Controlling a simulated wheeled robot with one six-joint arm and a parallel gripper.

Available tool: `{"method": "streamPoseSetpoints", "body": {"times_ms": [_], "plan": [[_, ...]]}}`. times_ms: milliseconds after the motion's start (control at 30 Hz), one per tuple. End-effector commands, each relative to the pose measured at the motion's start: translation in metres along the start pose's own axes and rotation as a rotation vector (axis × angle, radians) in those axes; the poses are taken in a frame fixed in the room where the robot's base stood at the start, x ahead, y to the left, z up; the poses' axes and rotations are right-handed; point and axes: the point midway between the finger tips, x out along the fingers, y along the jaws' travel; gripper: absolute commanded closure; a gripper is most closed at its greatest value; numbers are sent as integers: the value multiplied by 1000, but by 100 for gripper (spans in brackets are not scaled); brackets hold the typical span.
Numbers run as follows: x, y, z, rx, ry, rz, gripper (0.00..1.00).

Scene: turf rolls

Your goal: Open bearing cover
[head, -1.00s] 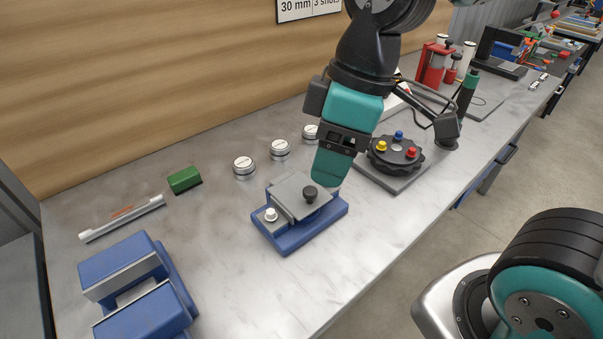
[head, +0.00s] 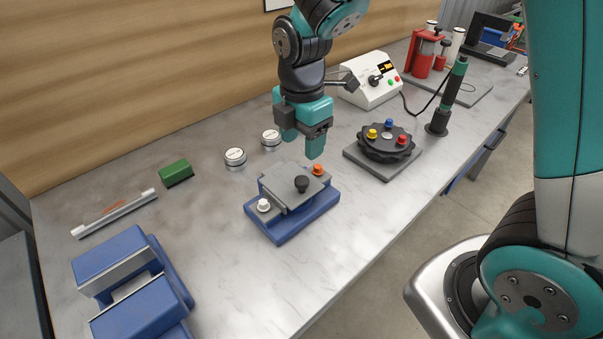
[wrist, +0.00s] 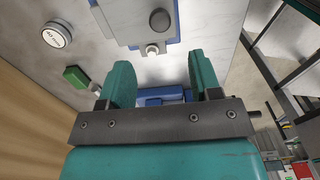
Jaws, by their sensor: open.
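My gripper (head: 302,147) is open and empty, pointing down above and just behind the cover, touching nothing. In the wrist view, the black knob (wrist: 160,20) and white knob (wrist: 152,50) show beyond the open fingers (wrist: 160,72); the orange knob is not in that view.
Silver round pieces (head: 235,157) and a green block (head: 176,173) lie behind and left. A blue block holder (head: 131,283) stands at front left. A black dial with coloured knobs (head: 386,143) sits right. Bare bench lies around the base.

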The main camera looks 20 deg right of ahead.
Motion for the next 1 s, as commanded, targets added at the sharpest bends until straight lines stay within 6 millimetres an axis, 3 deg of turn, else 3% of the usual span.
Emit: {"method": "streamPoseSetpoints", "body": {"times_ms": [200,400,600,867,1000], "plan": [[50,-1,0,1,1,-7,42],[83,-1,0,1,1,-3,42],[96,-1,0,1,1,0,42],[98,0,0,1,0,1,42],[98,0,0,1,0,1,70]]}}
